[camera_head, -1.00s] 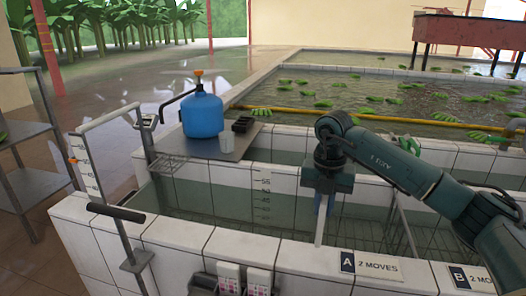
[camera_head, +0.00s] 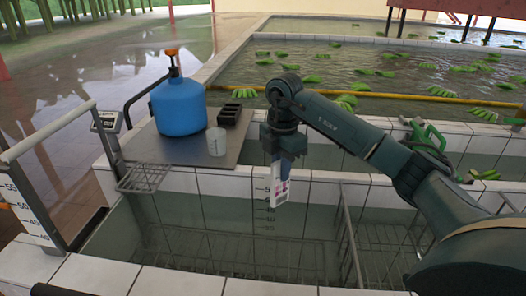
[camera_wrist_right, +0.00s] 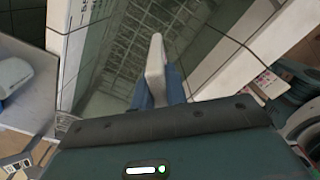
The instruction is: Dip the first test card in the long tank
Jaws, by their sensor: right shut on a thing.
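My right gripper (camera_head: 284,157) is shut on a white test card (camera_head: 281,187) with pink marks, which hangs below it slightly tilted. In the right wrist view the card (camera_wrist_right: 155,65) shows as a pale strip between the blue fingertips. The long tank (camera_head: 180,283) lies in front, with white tiled rims, greenish water and wire racks inside. The card is over the tank, in front of the far wall's depth marks; I cannot tell whether its lower end touches the water. My left gripper is out of view.
A blue jug (camera_head: 185,107), a clear cup (camera_head: 216,141) and a dark divided box (camera_head: 230,115) stand on a metal shelf at the tank's far left corner. A grey rail frame (camera_head: 50,130) stands at the left. Green banana bunches (camera_head: 365,72) float in the pool behind.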

